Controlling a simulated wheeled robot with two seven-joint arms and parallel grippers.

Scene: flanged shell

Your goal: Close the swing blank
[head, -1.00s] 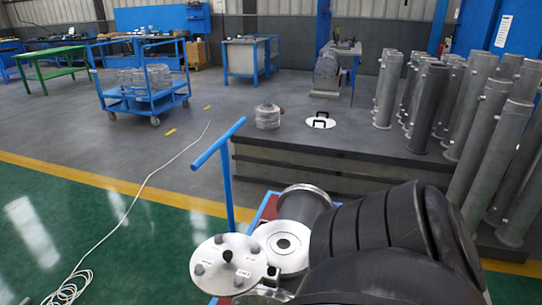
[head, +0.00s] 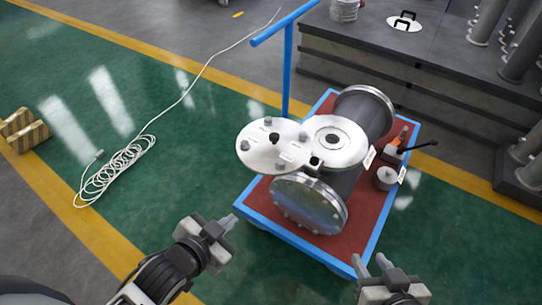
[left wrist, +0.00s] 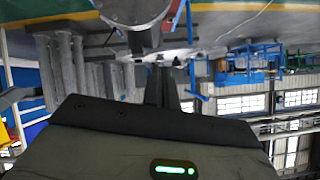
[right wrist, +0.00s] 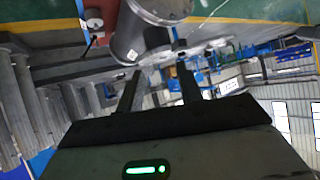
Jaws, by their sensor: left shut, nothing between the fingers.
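The swing blank (head: 264,150) is a pale round plate with several dark knobs on top. It lies flat, swung out to the left of the round top flange (head: 345,152) of the grey shell (head: 345,182). The flange's dark central hole is uncovered. A small dark block (head: 316,162) sits where the two plates meet. My left gripper (head: 230,222) is shut and empty, below and left of the blank, apart from it. My right gripper (head: 370,264) is open and empty in front of the cart's near right corner. The shell also shows in the right wrist view (right wrist: 130,40).
The shell lies on a red-topped cart (head: 372,215) with blue edges and a blue push handle (head: 287,75). A small grey cylinder (head: 387,178) and a tool with a black handle (head: 410,150) lie at its right. A coiled white cable (head: 115,170) lies on the floor at left.

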